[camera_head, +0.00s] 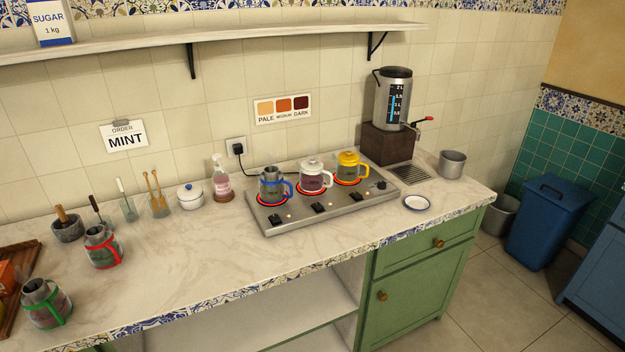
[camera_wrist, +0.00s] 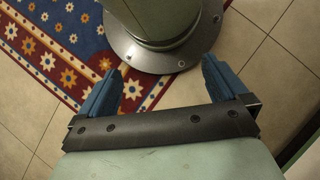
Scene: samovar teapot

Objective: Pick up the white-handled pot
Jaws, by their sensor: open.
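The white-handled pot (camera_head: 312,178) stands upright on the middle burner of the grey hot plate (camera_head: 335,211) in the head view. My gripper (camera_wrist: 161,82) shows only in the wrist view. Its two blue fingers are spread apart and empty, above the floor and away from the pots.
On the counter's left are a red-handled pot (camera_head: 103,248) and a green-handled pot (camera_head: 46,303). A soap bottle (camera_head: 221,180) stands left of the hot plate. The urn (camera_head: 393,100) and a small saucer (camera_head: 417,202) are right. The counter front is clear.

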